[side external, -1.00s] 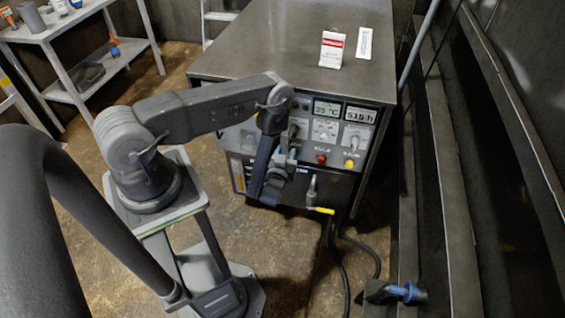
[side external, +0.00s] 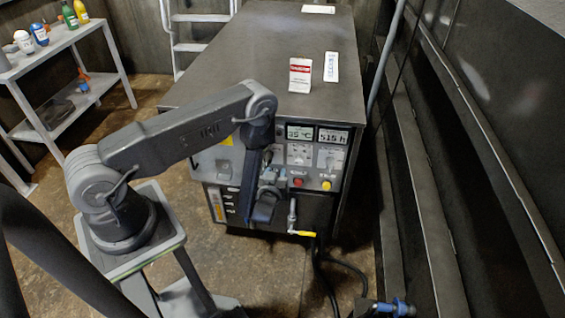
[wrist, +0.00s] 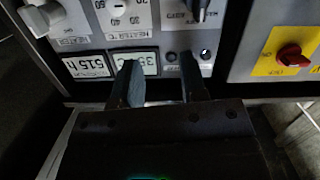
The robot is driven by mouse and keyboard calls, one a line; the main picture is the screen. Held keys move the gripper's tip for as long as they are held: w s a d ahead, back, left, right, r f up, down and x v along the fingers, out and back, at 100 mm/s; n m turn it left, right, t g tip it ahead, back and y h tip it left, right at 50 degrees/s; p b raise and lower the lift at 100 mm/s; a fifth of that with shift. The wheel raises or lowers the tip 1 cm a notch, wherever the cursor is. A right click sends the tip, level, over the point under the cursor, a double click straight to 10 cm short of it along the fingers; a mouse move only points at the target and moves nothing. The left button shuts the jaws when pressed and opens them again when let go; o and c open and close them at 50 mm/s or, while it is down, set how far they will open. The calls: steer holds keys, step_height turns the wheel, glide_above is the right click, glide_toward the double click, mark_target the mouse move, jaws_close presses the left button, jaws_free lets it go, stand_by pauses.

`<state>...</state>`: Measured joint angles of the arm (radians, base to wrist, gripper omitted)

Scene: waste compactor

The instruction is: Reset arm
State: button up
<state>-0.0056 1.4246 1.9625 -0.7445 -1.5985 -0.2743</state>
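My gripper (wrist: 158,82) shows in the wrist view with its two fingers apart and nothing between them. The wrist view is turned over, with panel labels upside down. The fingers point at the machine's control panel (wrist: 155,25), near the displays and two small round indicators. Whether the fingertips touch the panel I cannot tell. In the side view my arm reaches to the front of the compactor cabinet (side external: 265,45), and my wrist hangs down before the panel's left part. The fingertips are hidden there behind my arm.
Red button (side external: 297,183), yellow button (side external: 326,185) and two lit displays (side external: 315,134) are on the panel. A yellow-handled valve (side external: 302,233) is below. A red switch on a yellow plate (wrist: 292,55) is nearby. A shelf (side external: 62,45) stands left; cables lie on the floor.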

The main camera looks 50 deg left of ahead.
steer(key=w+d+r+m+h, duration=0.1)
steer(key=w+d+r+h, duration=0.25)
steer(key=r, duration=0.45)
steer(key=w+d+r+h, duration=0.2)
steer(key=w+r, duration=0.3)
steer(key=r, duration=0.3)
steer(key=s+d+r+m+g+h, duration=0.1)
steer(key=s+d+r+m+h, duration=0.15)
steer(key=r, duration=0.45)
steer(key=s+d+r+m+h, duration=0.1)
steer(key=s+d+r+h, duration=0.15)
steer(key=r, duration=0.35)
steer(key=s+d+r+m+g+h, duration=0.1)
steer(key=s+d+r+m+g, duration=0.15)
steer(key=s+r, duration=0.7)
steer(key=s+r+m+g, duration=0.2)
steer(key=s+m, duration=0.1)
steer(key=s, duration=1.3)
steer(key=shift+s, duration=0.15)
steer(key=shift+d+g, duration=0.1)
steer(key=shift+g, duration=0.15)
